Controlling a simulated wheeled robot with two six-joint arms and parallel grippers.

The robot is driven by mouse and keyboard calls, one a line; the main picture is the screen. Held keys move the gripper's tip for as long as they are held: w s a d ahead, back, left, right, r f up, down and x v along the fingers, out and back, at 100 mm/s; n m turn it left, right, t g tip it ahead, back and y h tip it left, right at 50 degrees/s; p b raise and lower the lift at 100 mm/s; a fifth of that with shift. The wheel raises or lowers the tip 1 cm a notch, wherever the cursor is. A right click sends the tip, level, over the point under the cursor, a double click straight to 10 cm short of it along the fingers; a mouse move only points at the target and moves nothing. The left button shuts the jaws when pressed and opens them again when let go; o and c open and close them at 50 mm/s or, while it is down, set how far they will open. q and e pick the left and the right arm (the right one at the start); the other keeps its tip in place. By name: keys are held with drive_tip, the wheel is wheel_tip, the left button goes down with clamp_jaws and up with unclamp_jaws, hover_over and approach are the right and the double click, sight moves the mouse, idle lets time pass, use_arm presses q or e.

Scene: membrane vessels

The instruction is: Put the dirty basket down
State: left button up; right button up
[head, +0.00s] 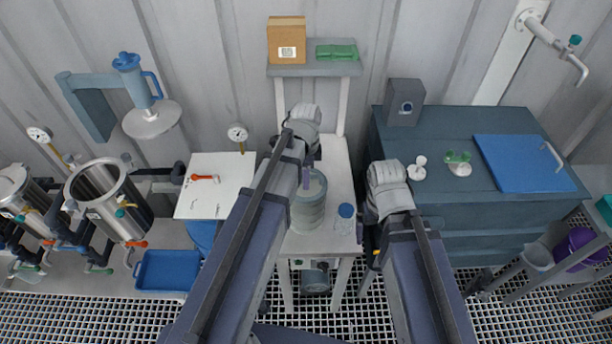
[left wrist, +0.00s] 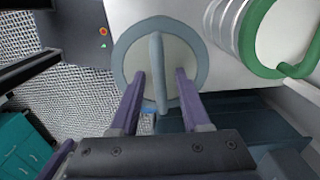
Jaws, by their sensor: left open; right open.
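A ribbed grey basket (head: 308,212) appears to stand upright on the white bench (head: 337,165), below my left gripper (head: 306,178). In the left wrist view its grey rim (left wrist: 122,58) and bar handle (left wrist: 157,65) show from above. The fingers of my left gripper (left wrist: 160,85) are open, one on each side of the handle, with gaps visible. I cannot tell whether this basket is dirty. A ribbed vessel with a green rim and handle (left wrist: 248,38) stands beside it. My right gripper (head: 372,245) is open and empty beyond the bench's right edge, partly hidden by its arm.
A shelf (head: 315,69) behind holds a cardboard box (head: 287,42) and a green folded item (head: 336,51). A dark cabinet (head: 450,128) with a blue board (head: 522,163) stands right. Steel vessels (head: 108,200) stand left.

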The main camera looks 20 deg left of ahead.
use_arm(q)
wheel_tip(320, 180, up, 12)
drive_tip(key=p, duration=1.2)
drive_tip(key=s+d+n+y, duration=0.1)
drive_tip(key=s+d+n, duration=0.9)
drive_tip(key=s, duration=0.4)
drive_tip(key=shift+r+n, duration=0.2)
drive_tip(key=shift+n, duration=0.4)
drive_tip(key=shift+d, duration=0.1)
wheel_tip(320, 180, down, 17)
drive_tip(key=b, duration=1.6)
drive_tip(key=shift+r, duration=0.2)
drive_tip(key=shift+w, duration=0.1)
